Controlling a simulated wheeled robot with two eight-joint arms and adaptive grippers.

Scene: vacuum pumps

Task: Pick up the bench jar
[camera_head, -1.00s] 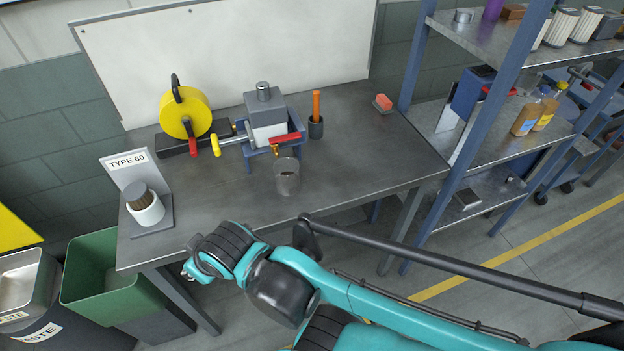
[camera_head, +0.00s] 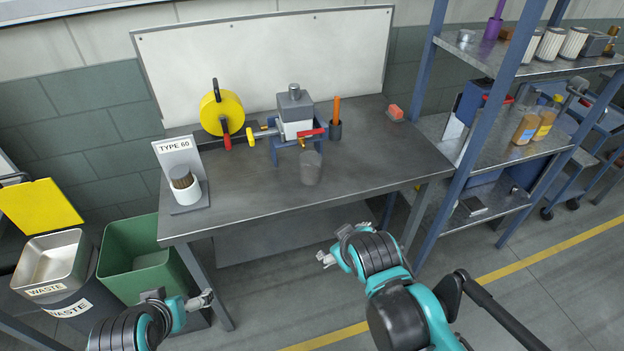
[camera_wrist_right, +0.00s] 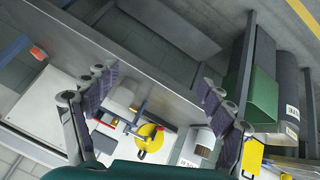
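The bench jar is most likely the grey, see-through cylinder (camera_head: 311,168) standing upright near the front edge of the workbench (camera_head: 250,196). In the right wrist view, a pale grey cylinder (camera_wrist_right: 122,97) between the fingers looks like the same jar. My right gripper (camera_head: 326,259) is in front of the bench, apart from the jar. Its fingers (camera_wrist_right: 158,88) are spread wide with nothing between them. My left gripper (camera_head: 203,299) is low at the left, in front of the bench; its fingers are too small to judge.
A pump in a blue stand (camera_head: 296,122) and an orange-handled tool in a cup (camera_head: 335,130) are behind the jar. A yellow reel (camera_head: 222,112) and a TYPE 60 stand (camera_head: 180,150) are left. A shelf rack (camera_head: 470,130) stands right; a green bin (camera_head: 140,255) is left.

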